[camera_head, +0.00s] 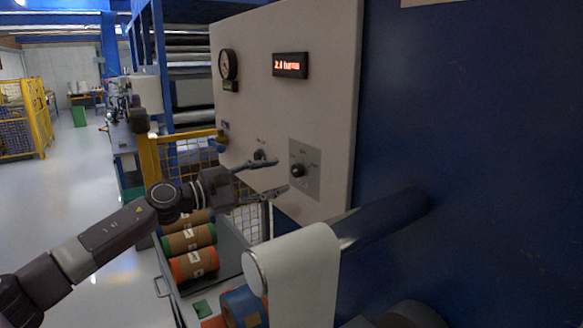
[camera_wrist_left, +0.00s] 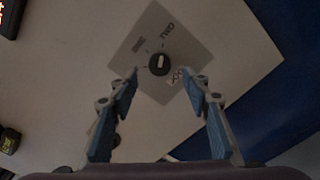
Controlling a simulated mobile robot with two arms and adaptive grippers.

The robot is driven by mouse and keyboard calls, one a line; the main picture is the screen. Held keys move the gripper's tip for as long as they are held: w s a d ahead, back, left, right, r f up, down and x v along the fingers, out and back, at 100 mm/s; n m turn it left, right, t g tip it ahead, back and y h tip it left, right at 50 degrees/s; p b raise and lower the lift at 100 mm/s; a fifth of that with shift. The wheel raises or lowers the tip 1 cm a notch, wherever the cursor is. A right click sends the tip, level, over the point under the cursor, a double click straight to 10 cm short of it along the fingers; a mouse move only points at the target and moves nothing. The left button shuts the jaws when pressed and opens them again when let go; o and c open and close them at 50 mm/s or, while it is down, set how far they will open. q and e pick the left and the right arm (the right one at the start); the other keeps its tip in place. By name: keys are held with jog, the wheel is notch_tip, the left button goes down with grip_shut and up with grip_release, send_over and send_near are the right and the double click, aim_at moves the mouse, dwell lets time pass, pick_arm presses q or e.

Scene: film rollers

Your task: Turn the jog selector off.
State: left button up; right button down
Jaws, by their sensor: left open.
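The jog selector is a black round knob (camera_head: 298,170) on a grey square plate (camera_head: 312,158) on the pale control panel. In the left wrist view the knob (camera_wrist_left: 159,64) shows a white pointer mark, upright in that picture. My left gripper (camera_head: 281,177) is open and empty in front of the panel, just left of the knob in the head view. In the left wrist view its two blue-padded fingers (camera_wrist_left: 159,86) stand apart, with the knob beyond and between their tips. No contact shows. My right gripper is not in view.
A display (camera_head: 290,65) with red digits and a round gauge (camera_head: 228,64) are higher on the panel. A second dark knob (camera_head: 260,155) is near the upper finger. Below are a white film roll (camera_head: 305,270) and a tray of several wrapped rolls (camera_head: 190,237).

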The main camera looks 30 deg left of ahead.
aim_at(293, 172)
pick_arm(q)
jog(key=shift+w+d+r+p, duration=0.15)
jog(key=shift+w+d+p, duration=0.05)
jog(key=shift+w+p, duration=0.35)
jog(key=shift+w+d+r+p, duration=0.15)
jog(key=shift+w+d+p, duration=0.05)
jog(key=shift+w+p, duration=0.35)
jog(key=shift+w+d+p, duration=0.2)
jog(key=shift+w+p, duration=0.1)
jog(key=shift+w, duration=0.1)
jog(key=shift+p+x, duration=0.5)
jog(key=shift+x, duration=0.25)
jog(key=shift+w+d+f, duration=0.15)
jog(key=shift+w+f, duration=0.1)
jog(key=shift+w, duration=0.1)
jog(key=c, duration=1.2)
jog(key=shift+o, duration=0.2)
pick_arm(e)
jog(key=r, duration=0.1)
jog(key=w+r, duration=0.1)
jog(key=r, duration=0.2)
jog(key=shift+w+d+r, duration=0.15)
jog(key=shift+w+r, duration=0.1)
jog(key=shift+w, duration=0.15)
